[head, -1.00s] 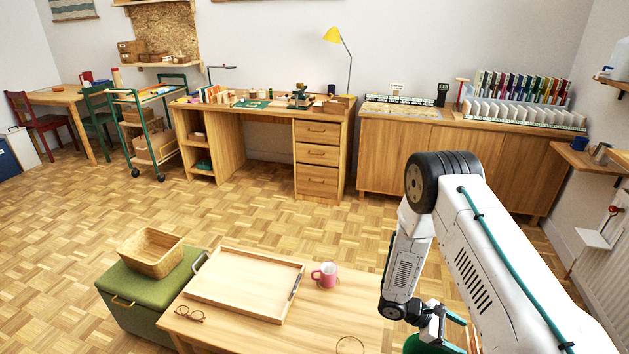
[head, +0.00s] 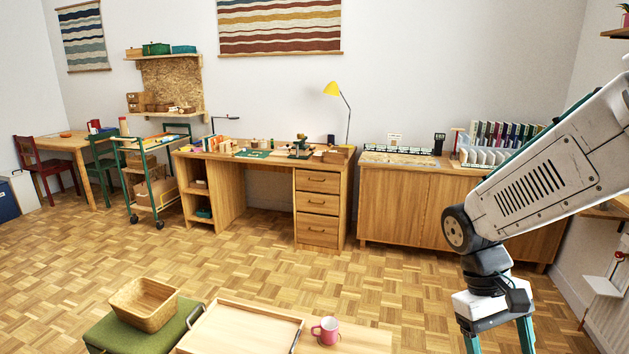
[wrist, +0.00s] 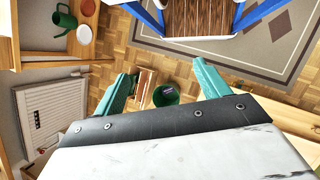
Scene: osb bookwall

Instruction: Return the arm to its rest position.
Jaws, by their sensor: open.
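My gripper (head: 500,343) hangs at the lower right of the head view, below my white arm, with its teal fingers pointing down and their tips cut off by the frame's edge. In the wrist view my gripper (wrist: 162,80) shows two teal fingers spread wide apart. Nothing is held between them. Between the fingers, well beyond them on the floor, the wrist view shows a dark green round container (wrist: 166,94) and a small wooden crate (wrist: 145,88).
A low table with a wooden tray (head: 240,328) and a pink mug (head: 326,330) stands at the front. A basket (head: 145,303) sits on a green stool (head: 112,335). A desk (head: 325,178) and cabinet (head: 410,205) line the back wall. The parquet between is clear.

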